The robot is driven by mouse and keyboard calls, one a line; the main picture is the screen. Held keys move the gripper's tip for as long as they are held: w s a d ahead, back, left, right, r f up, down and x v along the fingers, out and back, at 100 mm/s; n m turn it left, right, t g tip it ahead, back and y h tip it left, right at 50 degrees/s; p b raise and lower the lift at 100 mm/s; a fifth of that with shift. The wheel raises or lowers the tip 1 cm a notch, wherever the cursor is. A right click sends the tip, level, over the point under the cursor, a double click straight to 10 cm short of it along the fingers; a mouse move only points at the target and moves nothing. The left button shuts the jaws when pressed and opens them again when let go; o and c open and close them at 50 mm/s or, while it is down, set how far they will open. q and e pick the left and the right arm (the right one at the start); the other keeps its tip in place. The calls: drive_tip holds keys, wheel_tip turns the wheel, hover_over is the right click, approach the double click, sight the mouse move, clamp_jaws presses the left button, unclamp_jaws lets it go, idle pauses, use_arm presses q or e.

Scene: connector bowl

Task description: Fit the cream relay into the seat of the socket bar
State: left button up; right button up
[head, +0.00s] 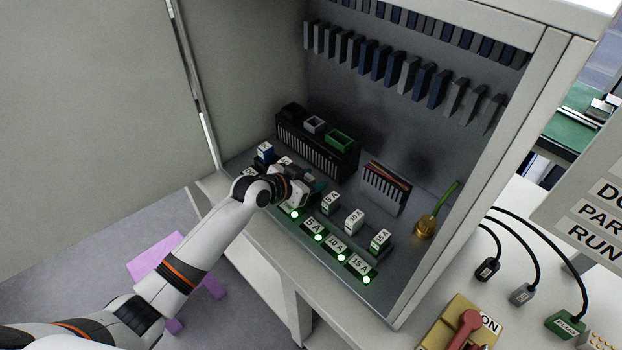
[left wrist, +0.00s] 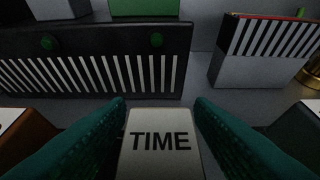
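A pale cream-grey block lettered TIME (left wrist: 160,148), apparently the cream relay, is between my left gripper's teal fingers in the left wrist view. My left gripper (left wrist: 160,112) has a finger close along each side of it; whether they press on it I cannot tell. In the head view the left gripper (head: 303,198) is low over the cabinet floor and hides most of the block. The black socket bar (head: 320,155), with white stripes, stands behind it, apart from the gripper. A grey socket and a green-framed socket (head: 339,140) show on its top. My right gripper is not in view.
Blocks marked 5A (head: 330,202), 10A (head: 354,221) and 15A (head: 380,241) stand right of the gripper, behind lit labels. A blue-topped block (head: 265,152) is at left. A striped grey box (head: 385,188) and a brass piece (head: 426,226) stand farther right.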

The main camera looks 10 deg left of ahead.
use_arm(q)
drive_tip(key=shift+a+r, duration=0.1)
drive_tip(key=shift+r, duration=0.1)
drive_tip(key=v, duration=1.2)
drive_tip(key=shift+f, duration=0.15)
